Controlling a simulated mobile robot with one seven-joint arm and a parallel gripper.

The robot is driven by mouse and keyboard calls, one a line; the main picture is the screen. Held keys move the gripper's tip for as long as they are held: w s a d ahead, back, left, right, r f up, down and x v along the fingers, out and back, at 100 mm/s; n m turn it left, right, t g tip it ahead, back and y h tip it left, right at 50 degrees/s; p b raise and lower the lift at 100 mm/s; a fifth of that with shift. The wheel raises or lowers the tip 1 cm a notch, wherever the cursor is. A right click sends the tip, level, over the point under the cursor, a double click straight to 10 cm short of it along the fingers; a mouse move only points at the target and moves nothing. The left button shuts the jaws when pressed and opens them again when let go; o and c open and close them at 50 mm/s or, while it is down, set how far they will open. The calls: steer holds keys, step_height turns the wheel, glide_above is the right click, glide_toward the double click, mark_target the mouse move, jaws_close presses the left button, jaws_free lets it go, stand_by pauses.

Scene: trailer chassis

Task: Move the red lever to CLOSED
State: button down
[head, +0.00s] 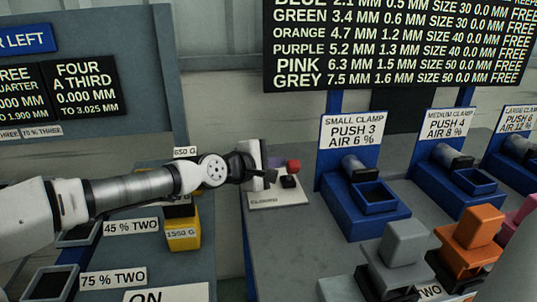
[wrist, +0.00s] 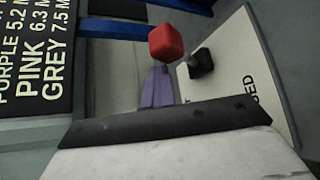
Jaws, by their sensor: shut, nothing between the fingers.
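The red lever's knob (head: 293,166) stands on a short stem above a black base (head: 289,182) on a white plate (head: 292,197). CLOSED is lettered on the plate's near edge. In the wrist view the red knob (wrist: 166,42) is at upper centre, its black base (wrist: 201,64) to the right, and the partly cut-off lettering (wrist: 250,90) farther right. The lever leans away from that lettering. My gripper (head: 272,178) is just left of the lever. Its shut, empty fingertips (wrist: 160,70) point at the knob from close by; contact cannot be told.
A blue small-clamp stand (head: 363,215) is right of the plate. Grey blocks (head: 404,243) and an orange block (head: 470,243) are at the near right. Yellow weights (head: 184,230) stand below my arm at left. The grey bench (head: 290,250) is clear in front of the plate.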

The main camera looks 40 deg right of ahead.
steer(key=shift+s+f+g, duration=0.3)
steer(key=shift+s+f, duration=0.1)
steer(key=shift+s, duration=0.1)
steer(key=shift+a, duration=0.25)
steer(key=b+v, duration=0.1)
steer(key=v, duration=1)
steer(key=shift+w+a+r, duration=0.25)
steer(key=shift+a+r, duration=0.05)
steer(key=shift+r, duration=0.15)
steer(key=shift+s, duration=0.1)
